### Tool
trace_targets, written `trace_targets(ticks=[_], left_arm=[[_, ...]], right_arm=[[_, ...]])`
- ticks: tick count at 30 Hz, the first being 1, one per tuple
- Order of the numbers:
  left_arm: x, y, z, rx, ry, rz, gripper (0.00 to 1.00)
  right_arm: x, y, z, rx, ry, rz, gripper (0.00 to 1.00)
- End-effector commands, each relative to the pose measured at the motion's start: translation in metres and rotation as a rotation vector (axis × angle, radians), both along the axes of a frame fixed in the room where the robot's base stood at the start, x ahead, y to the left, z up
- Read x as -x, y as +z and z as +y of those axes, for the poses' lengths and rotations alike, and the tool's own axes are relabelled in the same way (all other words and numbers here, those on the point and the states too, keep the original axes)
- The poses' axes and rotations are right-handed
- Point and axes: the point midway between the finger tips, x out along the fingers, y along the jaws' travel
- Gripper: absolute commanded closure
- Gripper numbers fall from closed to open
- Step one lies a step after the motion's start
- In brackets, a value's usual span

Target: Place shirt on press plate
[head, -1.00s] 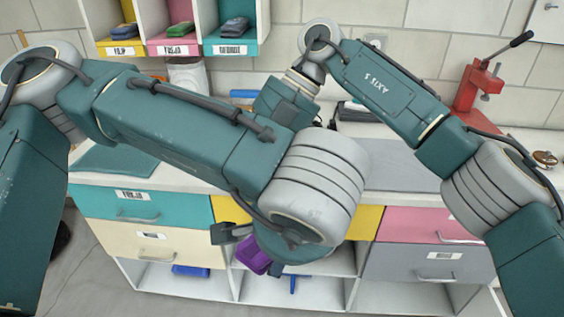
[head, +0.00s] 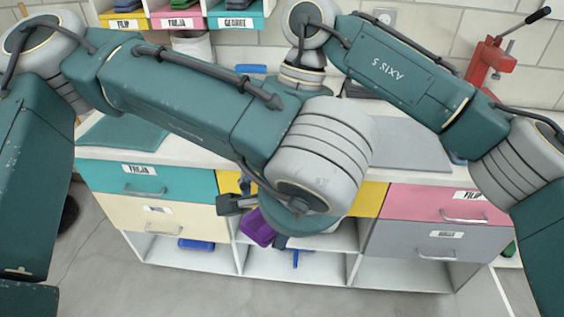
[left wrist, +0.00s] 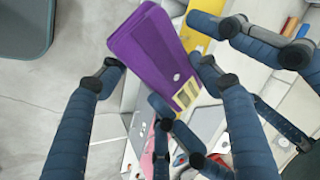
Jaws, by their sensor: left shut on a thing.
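The purple folded shirt (head: 258,228) hangs in my left gripper, in front of the drawers and above the floor. In the left wrist view, the same shirt (left wrist: 152,45) with a yellow label lies between the blue fingers of my left gripper (left wrist: 157,72), which is shut on it. In the head view my left gripper (head: 252,212) is partly hidden under my wrist. My right gripper is hidden behind my arms in the head view. More blue finger links show in the left wrist view, but I cannot tell whose they are. The red press (head: 490,68) stands at the right of the counter; its plate is not clear.
The white counter holds a teal mat (head: 125,132) at left and a grey mat (head: 412,148) at right. Below are coloured labelled drawers (head: 430,204) and open cubbies with a blue folded item (head: 197,244). Shelf bins (head: 237,22) hang above. The front floor is clear.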

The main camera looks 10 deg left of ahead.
Motion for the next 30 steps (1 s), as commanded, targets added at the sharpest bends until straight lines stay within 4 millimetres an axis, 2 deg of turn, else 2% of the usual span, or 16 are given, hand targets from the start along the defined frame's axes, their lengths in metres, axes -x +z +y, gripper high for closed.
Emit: trace_targets(ticks=[6, 16, 17, 21, 24, 29, 30], left_arm=[[-0.001, 0.003, -0.002, 0.006, 0.0, -0.009, 0.7], [-0.002, 0.004, -0.003, 0.011, -0.001, -0.013, 0.7], [-0.002, 0.004, -0.003, 0.011, -0.001, -0.013, 0.7], [-0.002, 0.004, -0.003, 0.01, -0.002, -0.013, 0.72], [-0.002, 0.004, -0.003, 0.01, -0.003, -0.013, 0.73], [-0.002, 0.004, -0.003, 0.009, -0.003, -0.014, 0.74], [-0.002, 0.004, -0.003, 0.009, -0.003, -0.014, 0.35]], right_arm=[[0.004, -0.021, 0.003, 0.0, -0.002, -0.001, 0.3], [0.005, -0.025, 0.005, -0.002, -0.002, -0.001, 0.3], [0.005, -0.025, 0.005, -0.002, -0.002, -0.001, 0.25], [0.005, -0.025, 0.005, -0.002, -0.002, -0.001, 0.52], [0.005, -0.025, 0.005, -0.002, -0.002, -0.001, 0.59], [0.005, -0.025, 0.005, -0.001, -0.002, -0.002, 0.59], [0.005, -0.025, 0.005, -0.001, -0.001, -0.002, 0.64]])
